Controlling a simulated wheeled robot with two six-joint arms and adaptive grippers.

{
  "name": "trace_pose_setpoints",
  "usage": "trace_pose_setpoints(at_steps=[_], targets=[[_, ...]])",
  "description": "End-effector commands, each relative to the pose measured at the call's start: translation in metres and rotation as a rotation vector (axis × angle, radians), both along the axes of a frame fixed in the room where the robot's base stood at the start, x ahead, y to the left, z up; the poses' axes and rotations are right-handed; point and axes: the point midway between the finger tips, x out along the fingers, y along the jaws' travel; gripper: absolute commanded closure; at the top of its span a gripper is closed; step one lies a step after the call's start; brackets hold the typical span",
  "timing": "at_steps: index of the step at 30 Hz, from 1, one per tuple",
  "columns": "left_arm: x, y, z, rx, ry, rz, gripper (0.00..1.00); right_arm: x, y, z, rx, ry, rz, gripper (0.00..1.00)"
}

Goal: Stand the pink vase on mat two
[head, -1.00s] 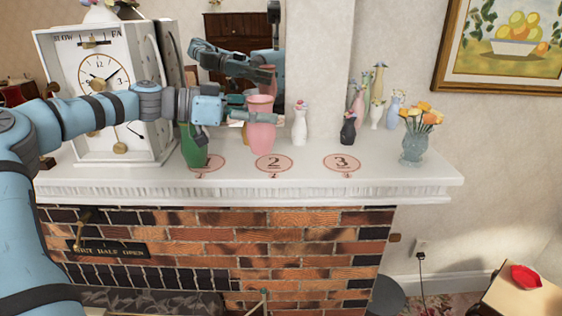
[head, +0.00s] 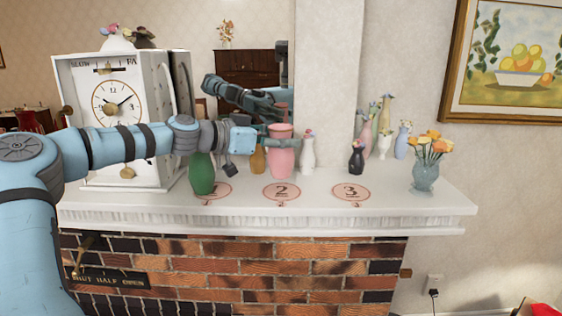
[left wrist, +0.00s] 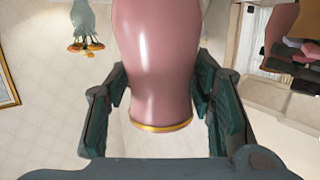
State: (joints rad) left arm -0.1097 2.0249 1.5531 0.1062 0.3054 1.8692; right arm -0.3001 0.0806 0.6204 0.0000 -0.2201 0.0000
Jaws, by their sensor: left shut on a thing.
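The pink vase (head: 283,157) is upright in the head view, behind the round mat two (head: 282,192); its base shows just past the mat's far edge. I cannot tell whether the base touches the mantel or hangs slightly above it. My left gripper (head: 276,142) reaches in from the left and is shut on the vase's upper part. In the left wrist view the pink vase (left wrist: 158,60) fills the middle between the two fingers (left wrist: 160,100), its gold-edged end pointing down the picture. My right gripper is not in view.
A green vase (head: 201,174) stands by mat one (head: 213,191), partly covering it. An amber vase (head: 258,158), a white vase (head: 307,152) and a black vase (head: 356,158) stand near. Mat three (head: 350,192) is bare. A clock (head: 120,140) is left, a flower vase (head: 425,176) right.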

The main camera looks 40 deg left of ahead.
Motion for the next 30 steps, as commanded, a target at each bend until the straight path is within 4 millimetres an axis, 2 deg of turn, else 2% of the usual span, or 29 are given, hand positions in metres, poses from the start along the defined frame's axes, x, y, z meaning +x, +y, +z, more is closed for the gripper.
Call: trace_pose_setpoints(at_steps=[6,12,13,17,26,30], targets=[[0.000,-0.001,-0.040,-0.003,0.002,-0.001,0.86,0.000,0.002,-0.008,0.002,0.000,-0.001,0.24],[0.000,0.000,-0.043,0.000,0.001,0.000,0.86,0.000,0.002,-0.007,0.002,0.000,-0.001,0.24],[0.000,0.000,-0.044,0.000,0.001,-0.001,0.50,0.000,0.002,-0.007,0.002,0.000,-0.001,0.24],[0.000,0.000,-0.043,0.000,0.001,-0.001,0.31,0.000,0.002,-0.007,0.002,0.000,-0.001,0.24],[0.000,-0.001,-0.042,0.000,0.001,-0.002,0.31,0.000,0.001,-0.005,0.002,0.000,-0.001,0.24],[-0.002,-0.001,-0.034,-0.001,0.001,-0.012,0.31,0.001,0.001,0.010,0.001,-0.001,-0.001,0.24]])
